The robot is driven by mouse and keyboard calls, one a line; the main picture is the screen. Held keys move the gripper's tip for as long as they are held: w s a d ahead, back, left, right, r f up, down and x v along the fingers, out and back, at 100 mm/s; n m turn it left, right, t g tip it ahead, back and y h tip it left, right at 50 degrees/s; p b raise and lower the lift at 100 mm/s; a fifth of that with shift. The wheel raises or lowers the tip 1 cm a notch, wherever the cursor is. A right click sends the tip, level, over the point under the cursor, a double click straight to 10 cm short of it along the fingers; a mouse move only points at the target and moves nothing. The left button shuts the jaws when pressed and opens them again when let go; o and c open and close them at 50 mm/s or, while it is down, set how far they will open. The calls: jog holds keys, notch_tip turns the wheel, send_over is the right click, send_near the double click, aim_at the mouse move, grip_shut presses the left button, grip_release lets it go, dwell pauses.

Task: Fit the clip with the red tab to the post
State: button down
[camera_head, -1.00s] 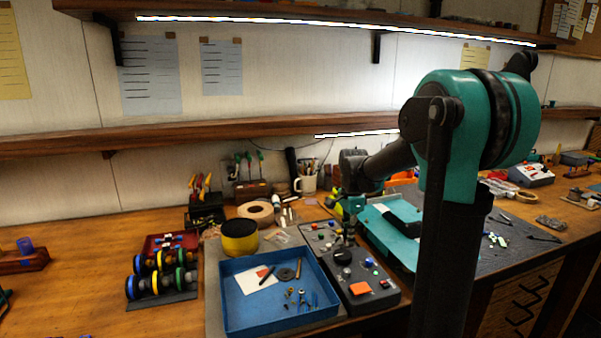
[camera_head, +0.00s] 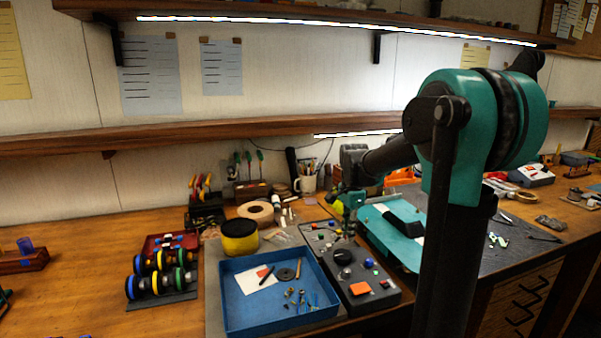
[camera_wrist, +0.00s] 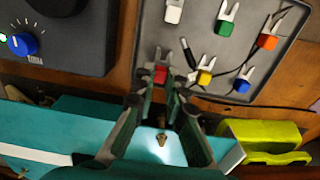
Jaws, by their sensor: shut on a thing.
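In the wrist view, my gripper (camera_wrist: 160,88) is shut on the clip with the red tab (camera_wrist: 160,74), held between the fingertips. The clip's prongs point away from the fingers. The teal car body (camera_wrist: 70,122) lies below in the wrist view, and a small brass-coloured post (camera_wrist: 162,141) stands on its pale stripe, seen between my fingers and apart from the clip. In the head view, the teal body (camera_head: 384,236) lies on the bench right of the dark panel. My gripper (camera_head: 345,212) is small there, and the clip cannot be made out.
A grey tray (camera_wrist: 205,38) holds clips with white, green, orange, yellow and blue tabs. A dark box with a blue knob (camera_wrist: 22,44) and a yellow-green part (camera_wrist: 262,136) are close by. A blue tray (camera_head: 235,318) stands at the front in the head view.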

jog(key=shift+r, duration=1.6)
